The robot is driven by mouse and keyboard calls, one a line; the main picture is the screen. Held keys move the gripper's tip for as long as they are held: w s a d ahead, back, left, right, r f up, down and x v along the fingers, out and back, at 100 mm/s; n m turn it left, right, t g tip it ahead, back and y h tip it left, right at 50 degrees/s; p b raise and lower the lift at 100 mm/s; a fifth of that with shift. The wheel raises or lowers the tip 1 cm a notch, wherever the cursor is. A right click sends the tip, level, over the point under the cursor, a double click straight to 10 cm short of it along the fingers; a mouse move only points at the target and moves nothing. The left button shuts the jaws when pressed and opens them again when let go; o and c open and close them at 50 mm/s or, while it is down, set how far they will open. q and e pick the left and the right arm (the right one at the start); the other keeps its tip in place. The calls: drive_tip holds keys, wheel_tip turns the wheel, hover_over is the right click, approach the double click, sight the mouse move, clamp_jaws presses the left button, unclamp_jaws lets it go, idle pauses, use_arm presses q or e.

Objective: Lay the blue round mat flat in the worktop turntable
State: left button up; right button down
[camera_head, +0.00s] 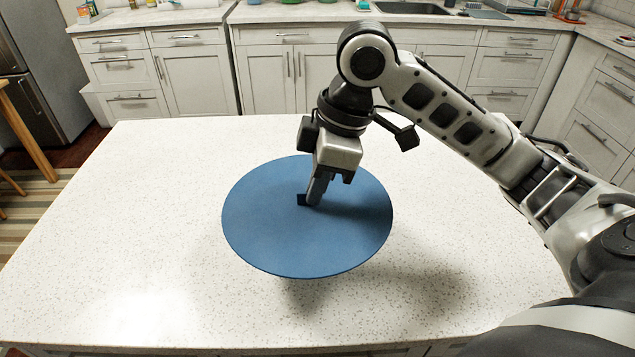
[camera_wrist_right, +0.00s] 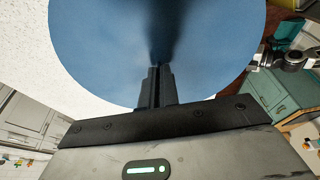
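The blue round mat (camera_head: 265,235) lies level over the middle of the worktop in the head view. It fills the upper part of the right wrist view (camera_wrist_right: 100,45). My right gripper (camera_head: 310,200) points down at the mat's middle, by a small dark tab there. Its fingers (camera_wrist_right: 157,72) are close together in the wrist view and look shut on the tab; the grip itself is partly hidden. A shadow below the mat's near rim suggests it sits above the worktop. No turntable shows; the mat may hide it.
The speckled white worktop (camera_head: 120,230) is clear around the mat. White cabinets (camera_head: 190,75) and a back counter with a sink (camera_head: 410,8) stand beyond it. A fridge (camera_head: 45,65) and a wooden table leg (camera_head: 28,130) are at the left.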

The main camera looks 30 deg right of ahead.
drive_tip(key=w+d+f, duration=0.2)
drive_tip(key=w+d, duration=0.1)
drive_tip(key=shift+d, duration=0.15)
drive_tip(key=w+d+f, duration=0.1)
drive_tip(key=f, duration=0.1)
drive_tip(key=w+d+f, duration=0.1)
drive_tip(key=f, duration=0.1)
drive_tip(key=w+d+f, duration=0.1)
drive_tip(key=w, duration=0.1)
drive_tip(key=shift+d+f, duration=0.3)
drive_tip(key=shift+f, duration=0.1)
drive_tip(key=shift+w+f, duration=0.15)
drive_tip(key=shift+w+d+f+p, duration=0.1)
drive_tip(key=shift+f+p, duration=0.1)
drive_tip(key=shift+f, duration=0.65)
drive_tip(key=shift+w+d+f+p, duration=0.1)
drive_tip(key=shift+f+p, duration=0.05)
drive_tip(key=shift+f, duration=0.7)
drive_tip(key=shift+f, duration=0.1)
drive_tip(key=c, duration=1.6)
unclamp_jaws()
drive_tip(key=shift+c, duration=0.2)
